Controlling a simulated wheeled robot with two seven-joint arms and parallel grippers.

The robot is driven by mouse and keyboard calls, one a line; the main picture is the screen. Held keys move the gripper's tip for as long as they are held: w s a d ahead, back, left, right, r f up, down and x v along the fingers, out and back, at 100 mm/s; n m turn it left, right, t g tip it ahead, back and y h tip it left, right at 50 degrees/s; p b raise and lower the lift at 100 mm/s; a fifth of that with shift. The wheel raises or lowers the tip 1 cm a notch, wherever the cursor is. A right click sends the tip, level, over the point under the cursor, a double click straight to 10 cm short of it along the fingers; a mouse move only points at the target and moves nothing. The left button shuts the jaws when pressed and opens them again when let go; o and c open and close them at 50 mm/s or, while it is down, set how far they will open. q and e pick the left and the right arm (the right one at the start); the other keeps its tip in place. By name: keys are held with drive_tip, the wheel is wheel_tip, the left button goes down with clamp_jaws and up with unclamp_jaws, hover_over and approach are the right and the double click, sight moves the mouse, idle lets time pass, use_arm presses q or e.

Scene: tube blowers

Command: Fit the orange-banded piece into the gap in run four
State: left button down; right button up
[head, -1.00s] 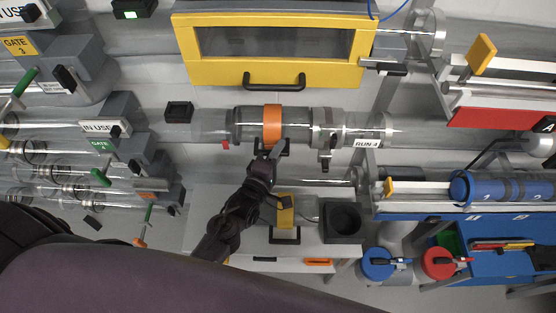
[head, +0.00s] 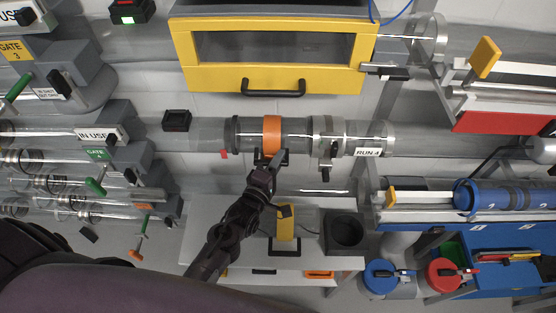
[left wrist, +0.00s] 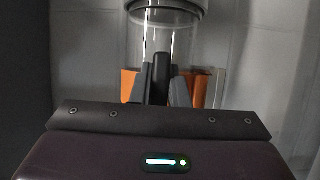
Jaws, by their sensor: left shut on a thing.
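The orange-banded piece (head: 272,135) is a clear tube with an orange band around its middle. It lies level in the gap of run four, in line with the tube beside the RUN 4 label (head: 368,152). Its right end is at the metal collar (head: 326,138); I cannot tell whether either end is fully seated. My left gripper (head: 270,160) is shut on the piece at the black grip below the band. In the left wrist view, the dark fingers (left wrist: 160,82) stand in front of the band (left wrist: 203,88), partly hiding it. My right gripper is not in view.
A yellow-framed cabinet (head: 273,76) with a black handle hangs above the run. Below are a bench with a dark square cup (head: 344,231) and a yellow block (head: 285,222). Tube gates fill the left side. Blue canisters (head: 505,194) lie at right.

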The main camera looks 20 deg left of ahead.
use_arm(q)
drive_tip(key=shift+f, duration=0.25)
idle(0.3)
drive_tip(key=c, duration=1.4)
unclamp_jaws()
drive_tip(key=shift+o, duration=0.4)
drive_tip(key=shift+f, duration=0.15)
drive_tip(key=shift+s, duration=0.15)
drive_tip(key=s+a+b, duration=0.1)
drive_tip(key=s+b, duration=0.1)
drive_tip(key=s, duration=0.5)
drive_tip(key=shift+s, duration=0.25)
drive_tip(key=shift+a, duration=0.1)
